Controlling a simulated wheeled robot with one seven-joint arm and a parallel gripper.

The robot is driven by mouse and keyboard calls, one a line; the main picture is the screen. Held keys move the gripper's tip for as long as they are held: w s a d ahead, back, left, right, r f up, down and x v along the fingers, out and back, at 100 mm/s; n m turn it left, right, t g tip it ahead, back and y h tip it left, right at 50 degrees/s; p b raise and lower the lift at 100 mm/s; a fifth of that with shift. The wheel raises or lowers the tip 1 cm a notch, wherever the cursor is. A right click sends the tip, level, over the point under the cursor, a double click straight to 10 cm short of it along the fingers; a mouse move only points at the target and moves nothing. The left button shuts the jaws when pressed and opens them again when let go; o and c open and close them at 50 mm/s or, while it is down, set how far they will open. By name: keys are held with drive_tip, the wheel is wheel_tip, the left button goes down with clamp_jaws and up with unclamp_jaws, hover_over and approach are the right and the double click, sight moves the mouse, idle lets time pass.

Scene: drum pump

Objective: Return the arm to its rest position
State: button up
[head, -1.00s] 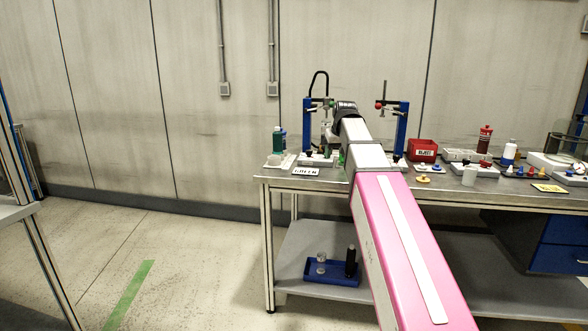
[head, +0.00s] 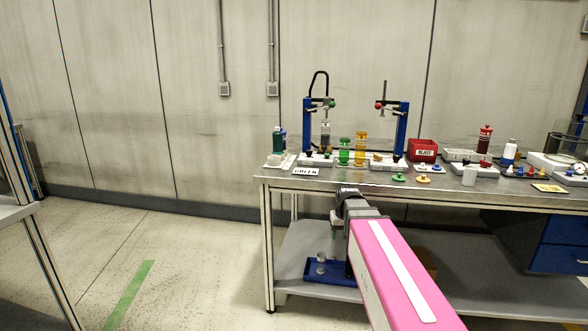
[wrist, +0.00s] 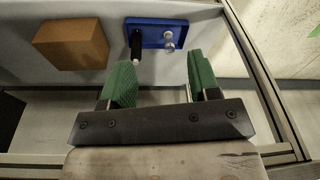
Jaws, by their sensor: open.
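My gripper (wrist: 160,84) shows in the wrist view with its two green fingers apart and nothing between them. In the head view my pink arm reaches up from the bottom right, and its wrist end is in front of the workbench (head: 440,193), below the top's front edge. The fingers are hardly to be made out there. In the wrist view the gripper faces the lower shelf (wrist: 100,82), with a blue tray (wrist: 180,24) beyond the fingers.
The blue tray, also in the head view (head: 318,272), holds a black bottle (wrist: 136,46) and clear glassware. A brown box (wrist: 70,44) stands beside it. Blue stands (head: 402,130), green (head: 344,150) and amber (head: 361,148) cylinders and a red bin (head: 422,150) are on the bench. Floor at left is clear.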

drive_tip(key=s+d+f+g, duration=0.1)
drive_tip(key=s+f, duration=1.2)
drive_tip(key=f, duration=0.1)
drive_tip(key=shift+s+m+g, duration=0.25)
drive_tip(key=shift+m+g, duration=0.15)
drive_tip(key=shift+d, duration=0.1)
idle(0.6)
